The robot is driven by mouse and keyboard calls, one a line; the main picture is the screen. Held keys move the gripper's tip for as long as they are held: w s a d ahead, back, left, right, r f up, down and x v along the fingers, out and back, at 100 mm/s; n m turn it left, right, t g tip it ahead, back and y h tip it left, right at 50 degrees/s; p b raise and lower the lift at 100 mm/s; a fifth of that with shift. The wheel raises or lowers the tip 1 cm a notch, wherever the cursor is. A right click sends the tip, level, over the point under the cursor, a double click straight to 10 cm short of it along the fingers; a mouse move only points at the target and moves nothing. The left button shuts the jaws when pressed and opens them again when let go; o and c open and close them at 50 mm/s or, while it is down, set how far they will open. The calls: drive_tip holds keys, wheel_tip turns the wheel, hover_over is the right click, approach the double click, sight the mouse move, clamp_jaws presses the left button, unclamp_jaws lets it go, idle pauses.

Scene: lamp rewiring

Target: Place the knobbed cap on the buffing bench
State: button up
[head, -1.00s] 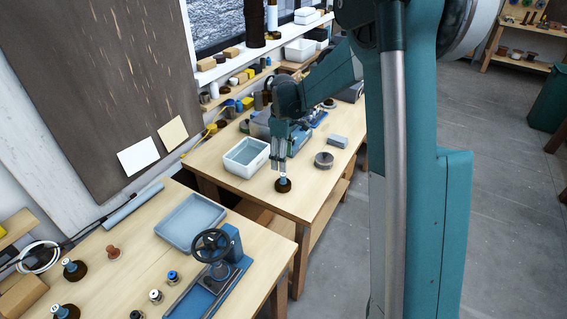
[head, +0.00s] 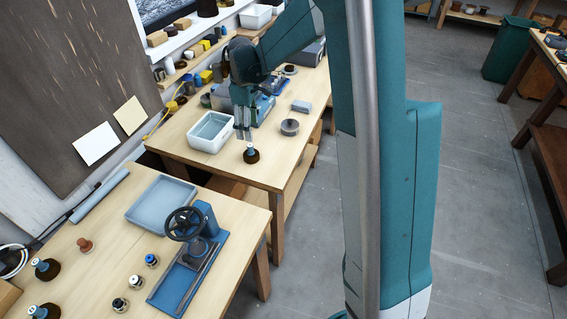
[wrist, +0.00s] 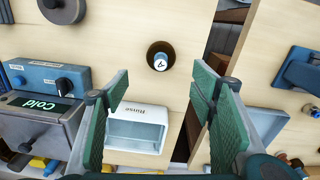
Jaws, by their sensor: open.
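A knobbed cap (head: 251,155), with a dark brown round base and a pale blue-and-white knob, stands upright on the far bench (head: 278,155) near its front edge. It also shows in the wrist view (wrist: 160,56), seen from above. My gripper (head: 243,137) is open and empty, just above and slightly left of the cap in the head view. In the wrist view its fingers (wrist: 158,90) are spread wide, and the cap lies beyond the fingertips, with nothing touching it. No label shows which bench is the buffing bench.
The near bench holds a grey tray (head: 130,214), a handwheel device (head: 184,224) and several knobbed pieces (head: 45,268).

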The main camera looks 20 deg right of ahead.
drive_tip(key=s+r+m+t, duration=0.3)
drive_tip(key=s+r+m, duration=0.2)
drive_tip(key=s+r, duration=1.2)
drive_tip(key=s+f+m+t, duration=0.2)
drive_tip(key=s+m, duration=0.3)
drive_tip(key=s, duration=1.6)
drive_tip(key=shift+s+a+f+t, duration=0.25)
drive_tip(key=shift+f+t, duration=0.1)
drive_tip(key=shift+t, duration=0.55)
